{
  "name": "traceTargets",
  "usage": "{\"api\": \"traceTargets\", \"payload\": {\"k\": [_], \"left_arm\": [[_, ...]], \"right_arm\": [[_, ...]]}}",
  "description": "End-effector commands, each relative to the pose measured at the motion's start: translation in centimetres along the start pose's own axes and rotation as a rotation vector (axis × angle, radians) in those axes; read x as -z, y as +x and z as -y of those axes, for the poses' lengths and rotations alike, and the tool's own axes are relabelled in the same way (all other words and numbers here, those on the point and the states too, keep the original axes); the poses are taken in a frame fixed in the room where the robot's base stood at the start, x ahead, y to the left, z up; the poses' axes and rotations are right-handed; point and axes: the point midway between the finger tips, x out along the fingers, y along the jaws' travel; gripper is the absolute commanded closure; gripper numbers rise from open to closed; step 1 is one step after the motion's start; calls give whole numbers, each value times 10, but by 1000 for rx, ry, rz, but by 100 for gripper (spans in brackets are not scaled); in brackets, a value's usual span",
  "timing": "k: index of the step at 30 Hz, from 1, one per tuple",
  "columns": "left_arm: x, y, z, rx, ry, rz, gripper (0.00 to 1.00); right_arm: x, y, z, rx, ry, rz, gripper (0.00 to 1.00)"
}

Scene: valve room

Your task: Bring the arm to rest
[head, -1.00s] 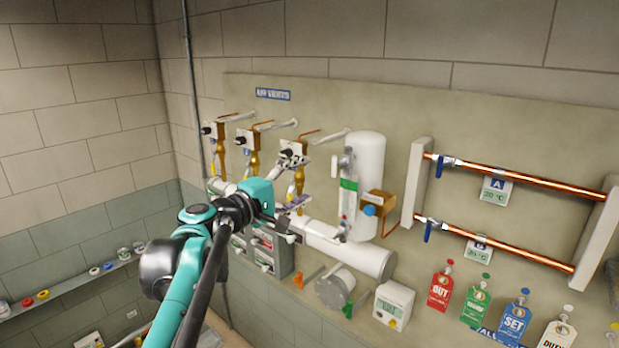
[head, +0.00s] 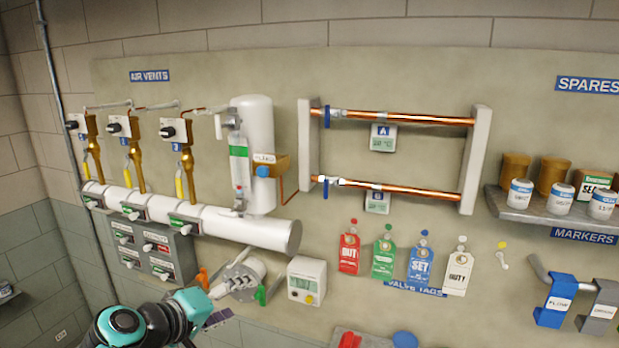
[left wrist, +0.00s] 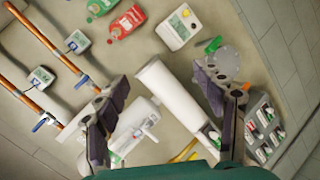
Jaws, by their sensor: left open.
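My left arm comes in at the bottom left of the head view, with its teal wrist low in front of the wall panel. My left gripper (head: 214,320) shows only partly there, below the round flanged fitting. In the left wrist view my left gripper (left wrist: 160,103) is open, its two dark fingers spread wide with nothing held between them. Behind the gap, apart from the fingers, lies the white horizontal pipe (left wrist: 170,92). My right gripper is not in view.
The wall panel carries air vents (head: 180,131), a white cylinder (head: 256,150), copper pipes (head: 405,118) and valve tags (head: 420,266). A grey switch box (head: 152,250) and a white meter box (head: 307,281) are near my left arm. A shelf (head: 540,212) with jars projects at right.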

Motion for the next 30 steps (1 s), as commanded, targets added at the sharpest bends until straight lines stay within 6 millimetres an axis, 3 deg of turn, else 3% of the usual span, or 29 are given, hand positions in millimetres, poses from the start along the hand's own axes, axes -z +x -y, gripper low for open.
{"api": "traceTargets", "payload": {"k": [1,6,12,15,18,21,30], "left_arm": [[-35,15,42,45,60,27,31],[-118,36,150,219,285,106,31],[-191,48,275,414,549,175,31],[-211,50,321,491,654,194,31],[-223,49,350,544,728,204,31],[-227,48,365,574,767,209,31],[-226,46,367,585,781,210,31]], "right_arm": [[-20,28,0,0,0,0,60],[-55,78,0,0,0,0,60],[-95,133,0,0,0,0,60],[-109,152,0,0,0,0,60],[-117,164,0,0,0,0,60],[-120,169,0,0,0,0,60],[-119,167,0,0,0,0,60]]}}
